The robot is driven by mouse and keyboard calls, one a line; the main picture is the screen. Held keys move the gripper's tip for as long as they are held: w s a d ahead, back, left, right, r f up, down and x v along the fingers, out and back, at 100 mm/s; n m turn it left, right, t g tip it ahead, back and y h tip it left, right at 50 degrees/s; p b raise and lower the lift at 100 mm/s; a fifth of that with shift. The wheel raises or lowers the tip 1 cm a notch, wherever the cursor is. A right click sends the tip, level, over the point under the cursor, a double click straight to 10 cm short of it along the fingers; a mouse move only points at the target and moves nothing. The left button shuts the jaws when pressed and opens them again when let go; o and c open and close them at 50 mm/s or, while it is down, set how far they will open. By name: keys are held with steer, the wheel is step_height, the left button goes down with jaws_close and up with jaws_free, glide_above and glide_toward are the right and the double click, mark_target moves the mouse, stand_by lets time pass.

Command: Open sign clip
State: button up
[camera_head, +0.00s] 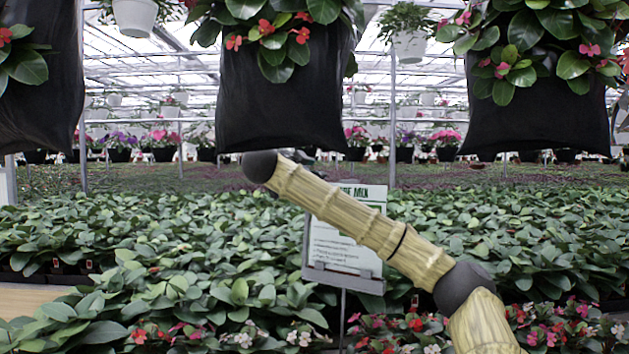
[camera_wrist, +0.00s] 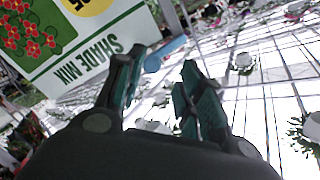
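A white sign (camera_head: 346,228) with green lettering stands on a thin post among the plants in the head view, partly hidden behind my arm. A grey holder strip (camera_head: 343,280) runs along its lower edge. In the wrist view the sign (camera_wrist: 85,45) fills the upper left, upside down, reading "SHADE MIX". My gripper (camera_wrist: 160,70) is open and empty, its two dark teal fingers apart, with the left finger close to the sign's edge. A blue rounded piece (camera_wrist: 165,53) shows beyond the fingertips; I cannot tell whether it is the clip.
Black hanging planters (camera_head: 283,100) with red flowers hang at the top of the head view. Dense leafy plants (camera_head: 150,265) surround the sign, and low flowers line the front. A wooden surface (camera_head: 25,300) shows at lower left.

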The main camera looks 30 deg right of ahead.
steer(key=v, duration=0.4)
steer(key=shift+s+a, duration=0.1)
